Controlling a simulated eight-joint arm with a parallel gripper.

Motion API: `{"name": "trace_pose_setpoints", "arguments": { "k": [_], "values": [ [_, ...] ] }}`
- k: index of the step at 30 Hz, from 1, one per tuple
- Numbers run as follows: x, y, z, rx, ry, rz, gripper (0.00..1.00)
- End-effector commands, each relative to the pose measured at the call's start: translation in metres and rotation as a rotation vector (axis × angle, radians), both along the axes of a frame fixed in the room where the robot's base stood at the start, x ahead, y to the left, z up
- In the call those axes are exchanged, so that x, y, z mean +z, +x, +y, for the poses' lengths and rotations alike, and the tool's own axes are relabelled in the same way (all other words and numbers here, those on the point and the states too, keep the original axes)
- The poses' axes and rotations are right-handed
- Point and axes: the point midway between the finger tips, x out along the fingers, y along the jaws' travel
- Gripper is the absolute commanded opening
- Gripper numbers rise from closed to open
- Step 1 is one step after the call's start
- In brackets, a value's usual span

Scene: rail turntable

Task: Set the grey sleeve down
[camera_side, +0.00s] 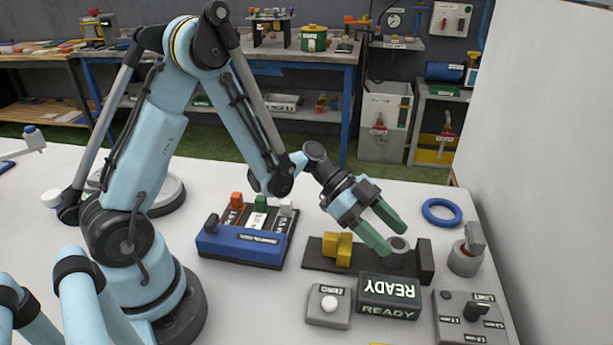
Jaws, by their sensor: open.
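The grey sleeve (399,243), a short ring-like cylinder with a dark opening, is at the right part of the dark rail base (318,262), near its upright dark end block (426,262). My gripper (394,240) has green fingers, spread apart and pointing down to the right. Their tips are at the sleeve, one on its left and one on its upper right. The jaws are open, so they do not grip it. Whether a finger touches the sleeve, and the sleeve's lower edge, cannot be made out.
A yellow block (338,248) stands on the rail base. In front are a READY display (389,291), a ZERO button box (328,306) and a knob box (472,318). A grey cylindrical fixture (465,260) and a blue ring (441,212) are right. A blue slotted rack (240,246) is left.

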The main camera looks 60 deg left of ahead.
Motion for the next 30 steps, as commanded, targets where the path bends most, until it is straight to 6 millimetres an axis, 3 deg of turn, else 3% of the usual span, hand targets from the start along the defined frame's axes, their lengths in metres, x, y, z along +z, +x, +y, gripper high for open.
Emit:
{"name": "trace_pose_setpoints", "arguments": {
  "k": [6,13,22,30],
  "values": [
    [0.023,-0.013,0.040,0.005,0.000,0.001,0.59],
    [0.038,-0.022,0.067,0.003,0.000,-0.001,0.59],
    [0.048,-0.029,0.070,0.082,0.058,0.113,0.59],
    [0.061,-0.050,0.069,0.425,0.236,0.384,0.59]
  ]
}}
